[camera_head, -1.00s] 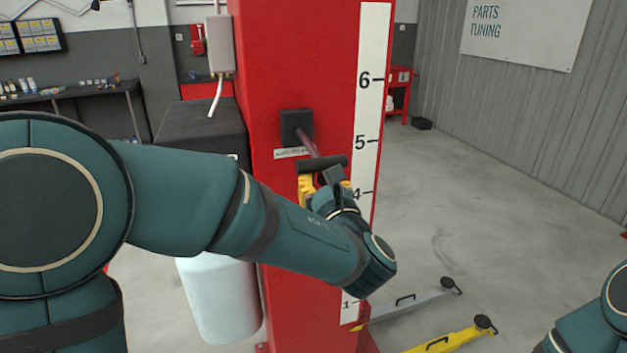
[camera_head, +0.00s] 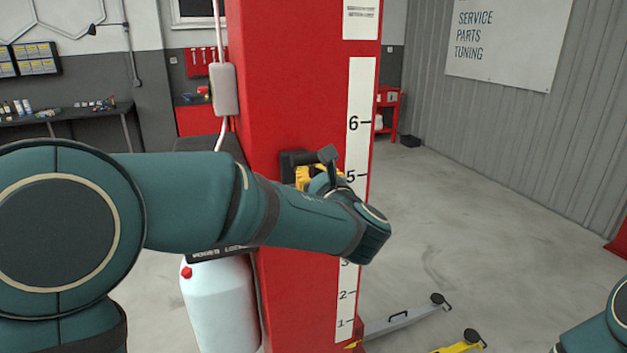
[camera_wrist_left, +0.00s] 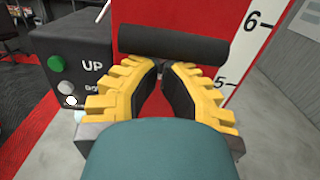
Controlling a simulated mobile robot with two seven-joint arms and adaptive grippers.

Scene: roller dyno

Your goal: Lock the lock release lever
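The lock release lever shows in the left wrist view as a black cylindrical handle (camera_wrist_left: 173,42) lying crosswise just beyond my left gripper's fingertips. In the head view its black mount (camera_head: 292,163) is on the red column, and the handle is mostly hidden by my gripper. My left gripper (camera_head: 303,176) has yellow fingers close to the mount. In the left wrist view its fingers (camera_wrist_left: 163,70) converge to nearly touching tips, just under the handle; nothing shows clearly between them. Whether they touch the handle is unclear. My right gripper is out of view.
The red column (camera_head: 268,70) carries a white number scale (camera_head: 353,105). A black control box (camera_wrist_left: 85,70) with a green button labelled UP is left of the gripper. A white tank (camera_head: 222,305) stands below left.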

